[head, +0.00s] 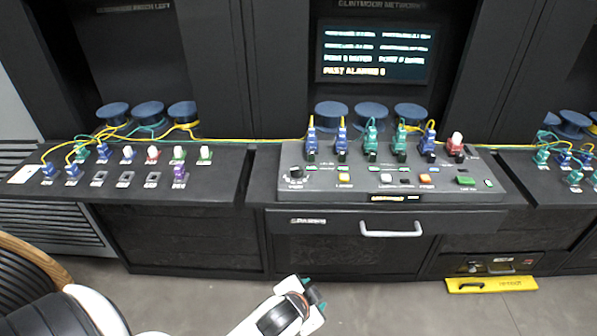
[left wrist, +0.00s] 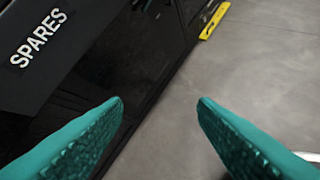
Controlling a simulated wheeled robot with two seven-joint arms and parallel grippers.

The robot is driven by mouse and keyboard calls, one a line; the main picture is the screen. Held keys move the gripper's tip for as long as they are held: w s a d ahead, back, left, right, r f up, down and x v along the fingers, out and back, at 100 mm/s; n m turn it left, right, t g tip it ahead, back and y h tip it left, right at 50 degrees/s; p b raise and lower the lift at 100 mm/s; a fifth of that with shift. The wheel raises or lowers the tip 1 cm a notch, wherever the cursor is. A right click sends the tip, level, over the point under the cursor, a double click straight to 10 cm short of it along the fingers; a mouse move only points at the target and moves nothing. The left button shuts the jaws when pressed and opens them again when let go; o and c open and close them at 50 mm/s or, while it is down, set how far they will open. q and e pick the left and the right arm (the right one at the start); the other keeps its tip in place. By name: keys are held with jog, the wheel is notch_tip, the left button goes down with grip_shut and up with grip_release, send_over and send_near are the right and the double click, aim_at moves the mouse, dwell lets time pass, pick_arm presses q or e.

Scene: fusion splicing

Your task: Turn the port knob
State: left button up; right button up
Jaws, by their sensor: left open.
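A small black knob (head: 297,172), likely the port knob, sits at the left end of the central console (head: 385,190). A ring of light marks and a label too small to read lie around it. My left gripper (head: 316,294) is low in front of the cabinet, below the drawer and well apart from the knob. In the left wrist view its teal fingers (left wrist: 160,102) are spread with nothing between them. The knob is out of the left wrist view. My right gripper is not in view.
A drawer labelled SPARES (head: 315,221) with a metal handle (head: 390,231) is below the console. Several connectors with fibres stand along the console's back. A monitor (head: 375,53) is above. A yellow bar (head: 492,284) lies at lower right. The floor in front is clear.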

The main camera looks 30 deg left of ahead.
pick_arm(q)
jog(key=w+d+r+m+t+h, duration=0.2)
jog(key=w+d+r+m+t, duration=0.35)
jog(key=r, duration=0.45)
jog(key=w+d+r+m+t+h, duration=0.2)
jog(key=w+r+m+t+h, duration=0.15)
jog(key=w+r+m, duration=0.45)
jog(key=w+d+r+m+h, duration=0.3)
jog(key=d+r+m+h, duration=0.3)
jog(key=r+m+h, duration=0.3)
jog(key=m+g+y, duration=1.4)
jog(key=m+g, duration=0.3)
jog(key=m, duration=0.8)
send_near(297, 169)
jog(key=shift+m, duration=0.25)
jog(key=f, duration=0.3)
jog(key=f+p, duration=0.1)
jog(key=f, duration=0.4)
jog(key=shift+w+f+p, duration=0.35)
jog(key=shift+w, duration=0.05)
